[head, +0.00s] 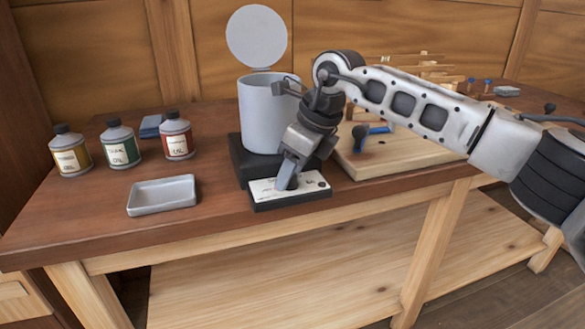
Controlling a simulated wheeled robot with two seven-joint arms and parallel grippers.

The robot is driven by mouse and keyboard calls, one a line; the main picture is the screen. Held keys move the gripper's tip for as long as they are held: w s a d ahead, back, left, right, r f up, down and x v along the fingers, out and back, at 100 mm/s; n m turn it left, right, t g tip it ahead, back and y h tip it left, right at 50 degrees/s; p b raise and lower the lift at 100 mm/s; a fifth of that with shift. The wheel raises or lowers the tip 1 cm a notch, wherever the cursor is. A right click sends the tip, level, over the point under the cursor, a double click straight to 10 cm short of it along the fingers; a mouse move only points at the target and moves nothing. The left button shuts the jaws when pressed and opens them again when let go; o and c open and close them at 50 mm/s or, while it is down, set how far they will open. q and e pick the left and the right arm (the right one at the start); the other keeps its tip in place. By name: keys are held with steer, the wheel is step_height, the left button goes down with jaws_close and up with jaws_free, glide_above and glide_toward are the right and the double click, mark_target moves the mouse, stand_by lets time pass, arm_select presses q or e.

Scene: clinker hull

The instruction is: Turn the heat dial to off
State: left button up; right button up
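A control box (309,193) with a pale top plate stands at the front of the bench, before a grey pot (257,115) on a dark base. The heat dial is hidden behind my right gripper. My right gripper (287,184) points down at the plate, with its fingertips at or just above it. I cannot tell whether the fingers are closed on the dial. The pot's round lid (256,36) stands raised above it. My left gripper is not in view.
Several bottles (119,144) stand at the left of the bench (90,224). A shallow grey tray (162,195) lies left of the control box. A wooden board (400,155) with a blue-handled tool (379,130) lies at the right, under my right arm.

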steer(key=p+v, duration=0.1)
steer(key=v, duration=1.5)
steer(key=shift+a, duration=0.15)
